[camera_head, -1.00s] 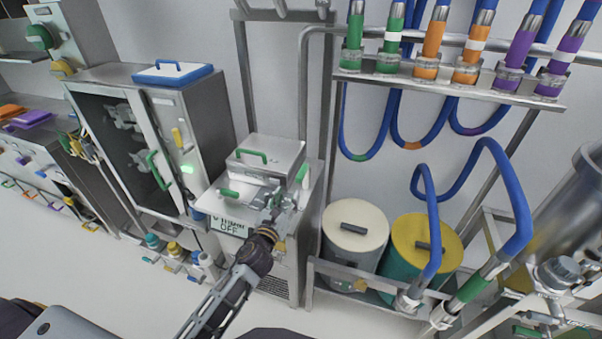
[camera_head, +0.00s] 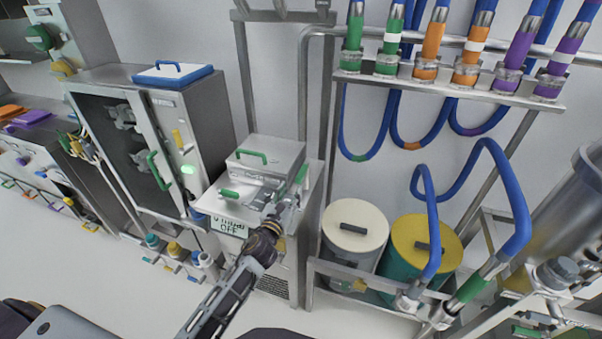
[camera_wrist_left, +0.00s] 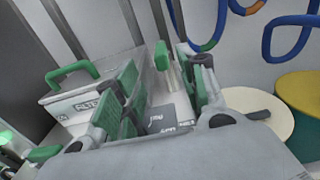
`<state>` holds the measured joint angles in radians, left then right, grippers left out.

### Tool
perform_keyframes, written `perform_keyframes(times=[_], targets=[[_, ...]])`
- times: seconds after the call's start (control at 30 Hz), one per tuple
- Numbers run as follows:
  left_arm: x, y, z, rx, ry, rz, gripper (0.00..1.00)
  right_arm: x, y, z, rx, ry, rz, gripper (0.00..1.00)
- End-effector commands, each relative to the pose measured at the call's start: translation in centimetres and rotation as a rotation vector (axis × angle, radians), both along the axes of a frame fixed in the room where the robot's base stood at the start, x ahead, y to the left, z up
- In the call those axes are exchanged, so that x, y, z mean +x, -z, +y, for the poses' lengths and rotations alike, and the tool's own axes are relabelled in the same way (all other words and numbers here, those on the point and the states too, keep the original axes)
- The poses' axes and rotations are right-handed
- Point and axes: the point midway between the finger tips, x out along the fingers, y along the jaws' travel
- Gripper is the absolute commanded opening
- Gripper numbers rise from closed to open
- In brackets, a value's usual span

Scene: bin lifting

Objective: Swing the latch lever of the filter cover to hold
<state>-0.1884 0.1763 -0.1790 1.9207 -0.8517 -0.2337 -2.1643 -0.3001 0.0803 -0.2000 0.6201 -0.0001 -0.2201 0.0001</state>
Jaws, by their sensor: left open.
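The filter cover (camera_head: 283,152) is a grey metal box lid with a green handle on top, on a cabinet. In the left wrist view its lettered front (camera_wrist_left: 85,106) is partly covered by a finger. A metal lever with a green grip (camera_head: 301,175) stands at the cover's right side and looks like the latch lever. It also shows in the left wrist view (camera_wrist_left: 162,56), upright beyond and between the spread fingers. My left gripper (camera_head: 285,206) is open in front of the cover's right side. Contact with the lever cannot be told. My right gripper is not in view.
A second green grip (camera_head: 229,193) sticks out at the cabinet's front left, above a label (camera_head: 229,227). A white-lidded drum (camera_head: 354,222) and a yellow-lidded drum (camera_head: 422,240) stand to the right. A glass-doored cabinet (camera_head: 205,130) stands left. Blue hoses hang at right.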

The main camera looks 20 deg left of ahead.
Motion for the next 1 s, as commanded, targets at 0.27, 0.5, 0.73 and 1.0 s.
perform_keyframes(times=[0.27, 0.5, 0.73, 1.0], targets=[[2.4, -0.1, -0.1, -0.001, -0.001, 0.000, 0.41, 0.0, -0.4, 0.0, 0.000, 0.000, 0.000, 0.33], [4.4, -0.1, -0.1, 0.000, 0.000, -0.001, 0.41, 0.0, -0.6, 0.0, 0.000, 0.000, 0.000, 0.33], [6.4, -0.1, -0.2, 0.000, -0.001, -0.001, 0.41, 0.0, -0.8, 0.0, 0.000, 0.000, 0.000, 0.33], [8.7, -0.2, -0.3, 0.000, 0.000, -0.002, 0.41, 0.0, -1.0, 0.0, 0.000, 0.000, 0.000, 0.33]])
